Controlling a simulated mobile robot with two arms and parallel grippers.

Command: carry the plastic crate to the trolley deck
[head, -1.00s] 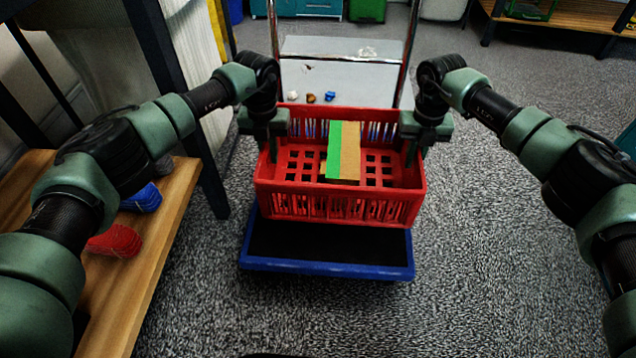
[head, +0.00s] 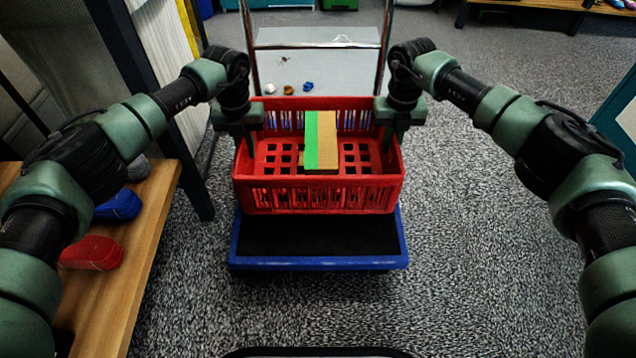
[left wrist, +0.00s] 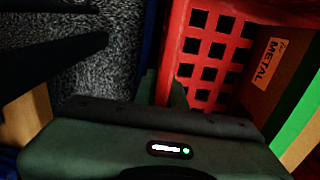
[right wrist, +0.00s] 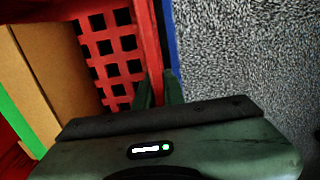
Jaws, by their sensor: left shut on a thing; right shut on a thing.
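The red plastic crate (head: 318,196) is held over the trolley deck (head: 315,236), a black surface with a blue rim. I cannot tell whether the crate touches the deck. A cardboard box (head: 340,140) with a green strip lies inside the crate. My left gripper (head: 245,145) is shut on the crate's left side wall, and my right gripper (head: 392,140) is shut on its right side wall. The crate's red wall also shows between the fingers in the left wrist view (left wrist: 172,55) and the right wrist view (right wrist: 147,50).
A wooden shelf (head: 135,255) at the left holds blue and red items. A dark post (head: 160,110) stands close to my left arm. The trolley's metal handle (head: 250,45) rises behind the crate. Small items lie beyond it. The carpet at the right is clear.

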